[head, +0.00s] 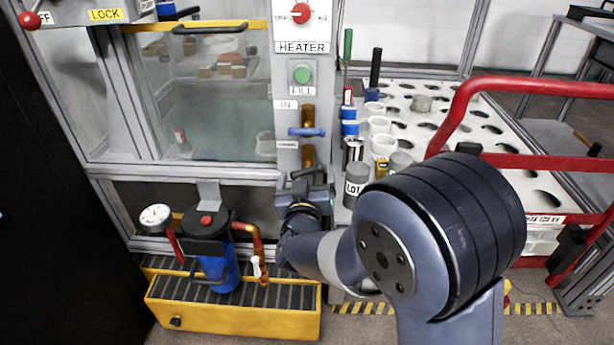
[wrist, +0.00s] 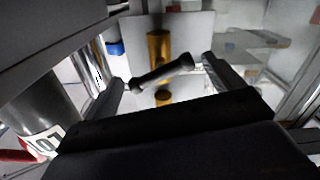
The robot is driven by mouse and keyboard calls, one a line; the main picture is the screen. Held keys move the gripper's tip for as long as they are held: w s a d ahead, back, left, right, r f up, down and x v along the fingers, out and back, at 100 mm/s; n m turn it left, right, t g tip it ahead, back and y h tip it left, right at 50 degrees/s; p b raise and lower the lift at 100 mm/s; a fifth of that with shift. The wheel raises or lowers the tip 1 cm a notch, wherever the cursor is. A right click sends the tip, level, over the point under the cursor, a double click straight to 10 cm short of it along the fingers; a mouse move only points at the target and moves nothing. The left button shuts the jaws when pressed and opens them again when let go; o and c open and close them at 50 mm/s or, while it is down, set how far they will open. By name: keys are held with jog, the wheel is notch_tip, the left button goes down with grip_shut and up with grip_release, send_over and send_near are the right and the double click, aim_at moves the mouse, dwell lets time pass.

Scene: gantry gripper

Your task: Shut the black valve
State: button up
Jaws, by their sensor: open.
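The black valve (head: 308,171) is a dark bar handle on a brass pipe, low on the grey panel post in the head view, partly hidden by my gripper. My gripper (head: 306,186) is just below and in front of it. In the wrist view the black handle (wrist: 162,73) lies slantwise across the brass pipe (wrist: 158,46). The open fingers of my gripper (wrist: 165,72) stand on either side of the handle, with gaps visible. No contact shows.
A blue-handled valve (head: 307,132) sits above on the same post. A grey can (head: 356,187) stands close to the right of my gripper; a grey can (wrist: 45,115) shows at left in the wrist view. A blue pump (head: 216,268) is at lower left.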

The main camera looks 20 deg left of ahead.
jog(key=shift+x, duration=0.85)
jog(key=c, duration=0.7)
jog(key=shift+f+m+b, duration=0.15)
jog(key=shift+m+b, duration=1.45)
jog(key=shift+m, duration=0.9)
jog(key=o, duration=0.7)
jog(key=shift+s+r, duration=0.1)
jog(key=shift+r, duration=0.1)
